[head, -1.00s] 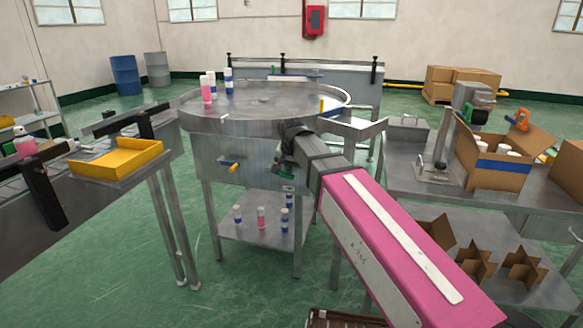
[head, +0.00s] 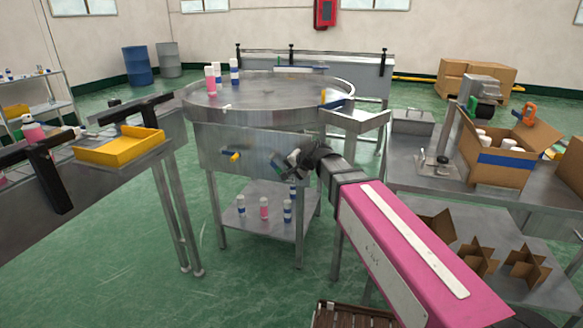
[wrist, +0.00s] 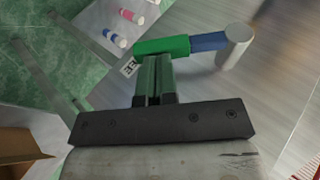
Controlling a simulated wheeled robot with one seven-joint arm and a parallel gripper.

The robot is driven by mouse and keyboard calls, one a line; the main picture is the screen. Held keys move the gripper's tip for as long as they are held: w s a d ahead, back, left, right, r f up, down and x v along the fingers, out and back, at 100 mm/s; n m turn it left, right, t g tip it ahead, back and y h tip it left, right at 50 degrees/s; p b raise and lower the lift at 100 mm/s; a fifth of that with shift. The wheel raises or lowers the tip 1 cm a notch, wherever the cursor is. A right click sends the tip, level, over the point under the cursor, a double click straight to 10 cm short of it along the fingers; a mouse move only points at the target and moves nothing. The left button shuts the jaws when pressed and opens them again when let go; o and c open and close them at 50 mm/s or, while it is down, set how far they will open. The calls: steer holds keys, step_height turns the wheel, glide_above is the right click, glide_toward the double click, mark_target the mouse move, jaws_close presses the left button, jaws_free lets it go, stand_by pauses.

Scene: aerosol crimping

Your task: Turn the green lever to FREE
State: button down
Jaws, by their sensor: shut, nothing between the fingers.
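In the wrist view the green lever (wrist: 163,47) lies crosswise just beyond my fingertips. A blue section (wrist: 208,42) joins its green part to a pale round post (wrist: 235,46) on the right. My gripper (wrist: 153,64) is shut and empty, its tips at the lower edge of the green part; I cannot tell whether they touch it. A small label (wrist: 130,68) ending in "EE" shows left of the fingers, partly hidden. In the head view my gripper (head: 288,162) is at the front panel (head: 215,147) of the round table and hides the lever.
A yellow-handled lever (head: 234,157) sits on the same panel, to the left. Several cans (head: 264,208) stand on the shelf below. A yellow tray (head: 120,150) is at the left; an open carton (head: 495,155) stands on the right bench.

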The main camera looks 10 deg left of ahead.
steer(key=shift+a+f+t+y, duration=0.15)
steer(key=shift+a+f+y, duration=0.15)
steer(key=shift+f+y, duration=0.3)
steer(key=shift+a+f+t+y, duration=0.15)
steer(key=shift+a+f+y, duration=0.15)
steer(key=shift+y, duration=0.5)
steer(key=shift+w+a+f, duration=0.15)
steer(key=shift+a+f, duration=0.6)
steer(key=shift+f, duration=0.05)
steer(key=shift+a+f, duration=0.5)
steer(key=shift+a, duration=0.4)
steer(key=shift+d+f, duration=0.1)
steer(key=shift+d, duration=0.25)
steer(key=s+d, duration=0.4)
steer(key=d, duration=0.9)
steer(key=shift+w, duration=0.1)
